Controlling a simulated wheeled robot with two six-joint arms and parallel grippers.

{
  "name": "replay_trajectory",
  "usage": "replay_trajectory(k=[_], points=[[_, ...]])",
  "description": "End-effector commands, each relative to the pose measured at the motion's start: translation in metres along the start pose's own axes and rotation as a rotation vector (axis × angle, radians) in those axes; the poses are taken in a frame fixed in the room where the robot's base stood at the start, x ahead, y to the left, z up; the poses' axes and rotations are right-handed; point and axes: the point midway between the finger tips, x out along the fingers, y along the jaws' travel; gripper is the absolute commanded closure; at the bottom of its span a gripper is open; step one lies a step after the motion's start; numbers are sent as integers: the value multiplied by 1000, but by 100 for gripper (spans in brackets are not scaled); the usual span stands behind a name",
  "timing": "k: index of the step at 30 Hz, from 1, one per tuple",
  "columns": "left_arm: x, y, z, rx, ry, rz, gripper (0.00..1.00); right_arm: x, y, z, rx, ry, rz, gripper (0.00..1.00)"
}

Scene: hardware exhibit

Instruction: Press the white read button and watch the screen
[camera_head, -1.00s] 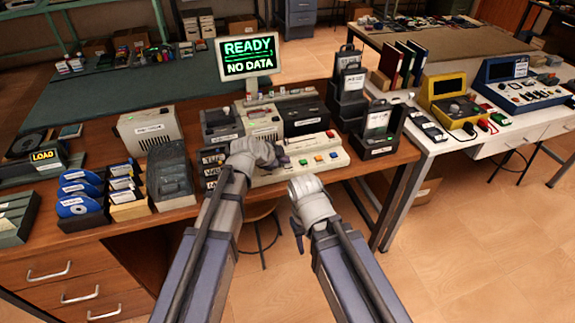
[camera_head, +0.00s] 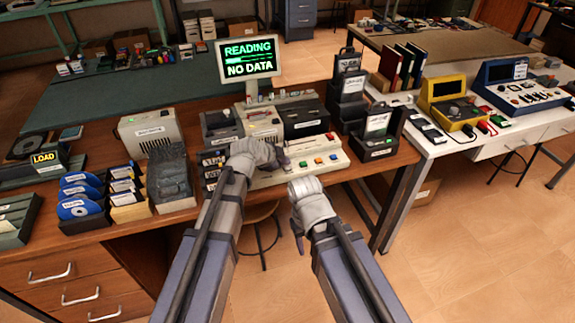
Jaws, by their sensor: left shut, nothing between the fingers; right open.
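The screen (camera_head: 247,59) stands upright at the back of the wooden desk and shows "READING" in green, a partly filled bar, and "NO DATA" below. I cannot make out the white read button clearly; the gripper covers that part, and contact cannot be told. My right gripper (camera_head: 296,232) is open and empty, in front of the desk edge.
A black card holder (camera_head: 380,150) stands right of the panel. A grey ridged box (camera_head: 170,178) and trays of blue discs (camera_head: 78,208) stand to the left. A white table (camera_head: 450,146) with yellow and blue devices is at right. The floor in front is free.

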Motion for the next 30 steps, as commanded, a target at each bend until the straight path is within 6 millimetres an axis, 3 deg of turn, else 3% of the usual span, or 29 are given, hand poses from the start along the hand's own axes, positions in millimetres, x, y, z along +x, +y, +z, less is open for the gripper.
replay_trajectory(k=[16,30], points=[[-8,-6,-5,0,0,0,100,-11,1,1,0,0,0,50],[-38,-28,-28,0,0,0,100,-54,5,3,0,0,0,50]])
